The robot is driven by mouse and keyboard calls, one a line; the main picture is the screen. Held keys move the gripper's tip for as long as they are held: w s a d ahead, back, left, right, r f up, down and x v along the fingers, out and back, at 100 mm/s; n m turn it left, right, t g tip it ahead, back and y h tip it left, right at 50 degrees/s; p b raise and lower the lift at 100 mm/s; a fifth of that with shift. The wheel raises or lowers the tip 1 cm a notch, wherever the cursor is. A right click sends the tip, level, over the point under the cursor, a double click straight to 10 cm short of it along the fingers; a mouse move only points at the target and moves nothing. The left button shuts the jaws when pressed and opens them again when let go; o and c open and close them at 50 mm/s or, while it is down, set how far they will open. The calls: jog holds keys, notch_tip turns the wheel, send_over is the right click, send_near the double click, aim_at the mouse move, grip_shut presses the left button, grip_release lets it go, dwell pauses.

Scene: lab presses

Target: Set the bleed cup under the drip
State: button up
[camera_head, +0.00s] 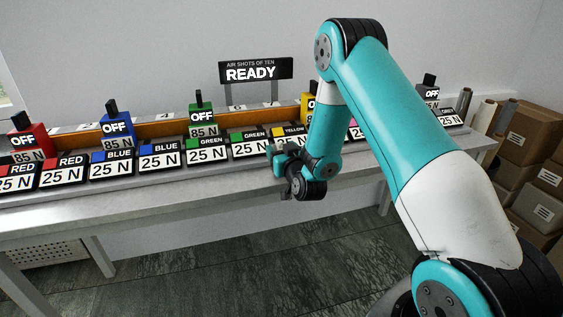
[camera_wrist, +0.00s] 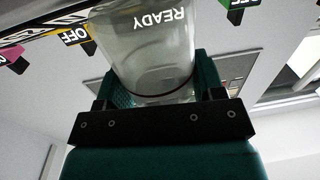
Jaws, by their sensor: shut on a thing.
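My gripper (camera_head: 287,168) hangs in front of the bench's near edge, by the green and yellow stations. In the wrist view my gripper (camera_wrist: 156,92) is shut on a clear, see-through cup (camera_wrist: 150,50), with one teal-padded finger on each side. A dark ring runs around the cup near the fingers. I take this to be the bleed cup. It appears empty. In the head view the cup cannot be made out at the gripper. I cannot pick out a drip in either view.
A long grey bench (camera_head: 130,205) carries a row of colour-coded presses and labels, such as the green OFF switch block (camera_head: 201,122) and red one (camera_head: 28,138). A READY sign (camera_head: 255,70) stands behind. Cardboard boxes (camera_head: 525,135) are stacked right. Floor in front is clear.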

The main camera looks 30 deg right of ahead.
jog(key=shift+f, duration=0.65)
jog(key=shift+f+b, duration=0.25)
jog(key=shift+b, duration=0.05)
jog(key=o, duration=1.2)
jog(key=shift+r, duration=0.1)
jog(key=shift+r, duration=0.1)
